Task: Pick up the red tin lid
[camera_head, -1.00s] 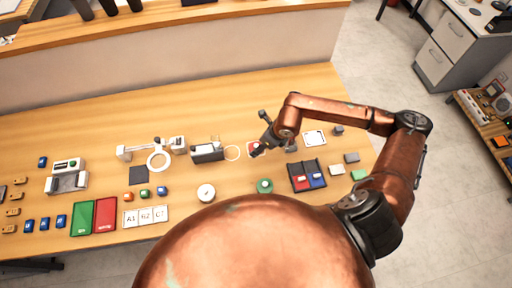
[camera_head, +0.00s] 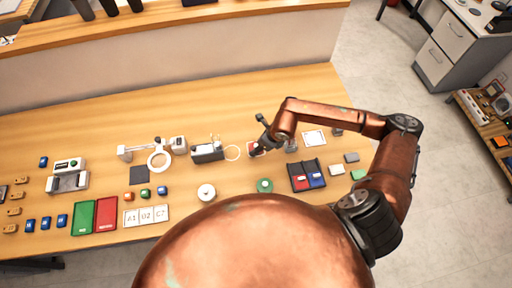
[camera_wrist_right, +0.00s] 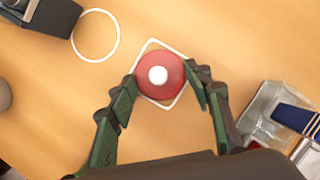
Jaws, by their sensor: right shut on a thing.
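The red tin lid (camera_wrist_right: 160,89) is round, with a white knob on top, and lies over a white square outline in the right wrist view. My right gripper (camera_wrist_right: 161,80) has one finger against each side of the lid and is shut on it. In the head view only a little red of the lid (camera_head: 252,145) shows beside the fingers of my right gripper (camera_head: 257,149). I cannot tell whether the lid is clear of the table. My left gripper is out of view.
A white ring outline (camera_wrist_right: 96,36) and a dark-topped device (camera_head: 207,152) are to the left of the lid. A clear holder (camera_wrist_right: 262,115) with a blue item is to the right. A dark tray (camera_head: 307,174) with red and blue pieces stands nearer the front right.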

